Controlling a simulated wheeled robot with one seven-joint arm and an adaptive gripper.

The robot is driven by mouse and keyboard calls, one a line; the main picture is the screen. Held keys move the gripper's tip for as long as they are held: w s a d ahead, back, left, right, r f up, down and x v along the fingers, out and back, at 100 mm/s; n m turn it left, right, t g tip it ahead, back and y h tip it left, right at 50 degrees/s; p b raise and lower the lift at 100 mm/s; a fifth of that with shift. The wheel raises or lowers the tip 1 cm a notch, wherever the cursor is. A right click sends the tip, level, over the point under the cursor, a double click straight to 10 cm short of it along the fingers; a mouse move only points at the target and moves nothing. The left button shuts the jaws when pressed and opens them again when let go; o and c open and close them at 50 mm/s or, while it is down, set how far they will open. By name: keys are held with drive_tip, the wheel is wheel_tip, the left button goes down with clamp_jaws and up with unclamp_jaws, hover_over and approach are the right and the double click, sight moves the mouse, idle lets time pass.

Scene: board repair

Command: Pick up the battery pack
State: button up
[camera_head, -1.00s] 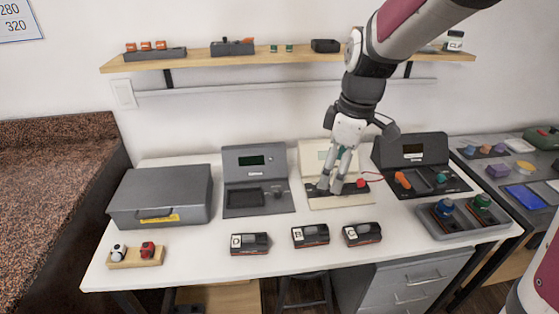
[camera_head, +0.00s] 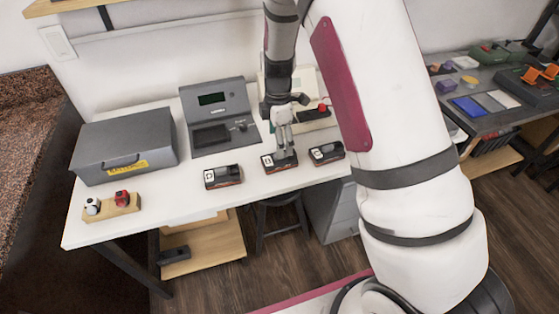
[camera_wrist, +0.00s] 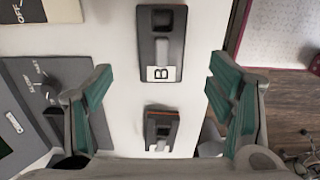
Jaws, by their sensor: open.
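Three dark battery packs with orange lower edges lie in a row along the front of the white table. In the head view they are the left pack (camera_head: 224,178), the middle pack (camera_head: 272,164) and the right pack (camera_head: 327,154). My gripper (camera_head: 286,154) points down at the middle pack and hides part of it. In the wrist view, the pack marked B (camera_wrist: 161,50) lies ahead, between and beyond my open green-padded fingers (camera_wrist: 158,78). Another pack (camera_wrist: 160,131) lies nearer the wrist. Neither is held. Contact cannot be told.
A grey toolbox (camera_head: 120,150) and a grey tester (camera_head: 213,112) stand behind the packs. A cream board with a red knob (camera_head: 322,107) is partly hidden by my arm. A wooden block with two knobs (camera_head: 112,207) sits at the front left. The table's front edge is close to the packs.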

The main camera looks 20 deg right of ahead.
drive_tip(key=shift+s+d+f, duration=0.1)
drive_tip(key=shift+f, duration=1.6)
drive_tip(key=shift+d+f, duration=0.1)
drive_tip(key=shift+f, duration=1.6)
drive_tip(key=shift+c, duration=0.2)
drive_tip(key=c, duration=1.2)
